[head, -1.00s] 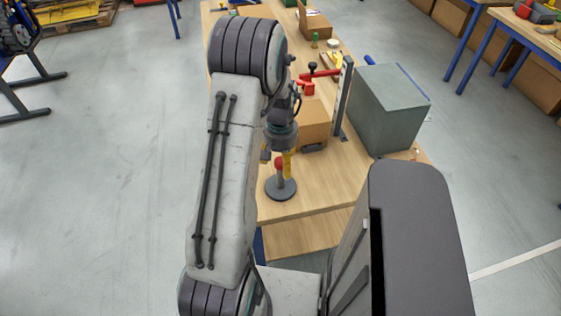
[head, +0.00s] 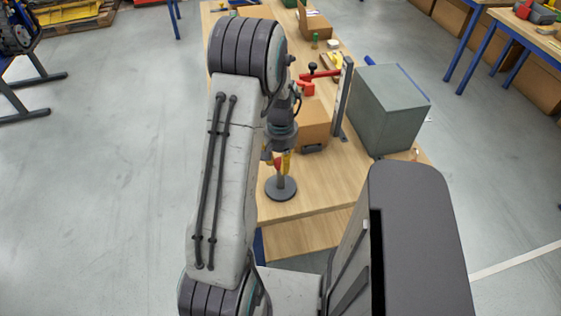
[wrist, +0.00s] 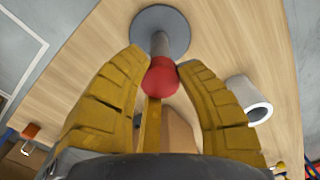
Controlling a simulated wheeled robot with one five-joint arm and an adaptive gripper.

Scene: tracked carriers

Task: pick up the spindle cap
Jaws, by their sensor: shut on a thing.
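The spindle cap (head: 277,163) is a small red rounded piece, partly hidden by my yellow fingers in the head view. In the wrist view the red cap (wrist: 160,77) sits between my fingertips. A grey post (wrist: 174,38) shows behind it, rising from a round dark grey base (head: 281,189) on the table. My gripper (wrist: 160,66) is shut on the cap, one finger on each side. I cannot tell whether the cap touches the post or is clear of it.
A cardboard box (head: 312,120) stands behind the spindle on the wooden table (head: 330,185). A large grey-green box (head: 388,110) stands to the right. A red-handled clamp (head: 320,76) is further back. A pale hollow cylinder (wrist: 248,100) lies right of my gripper in the wrist view.

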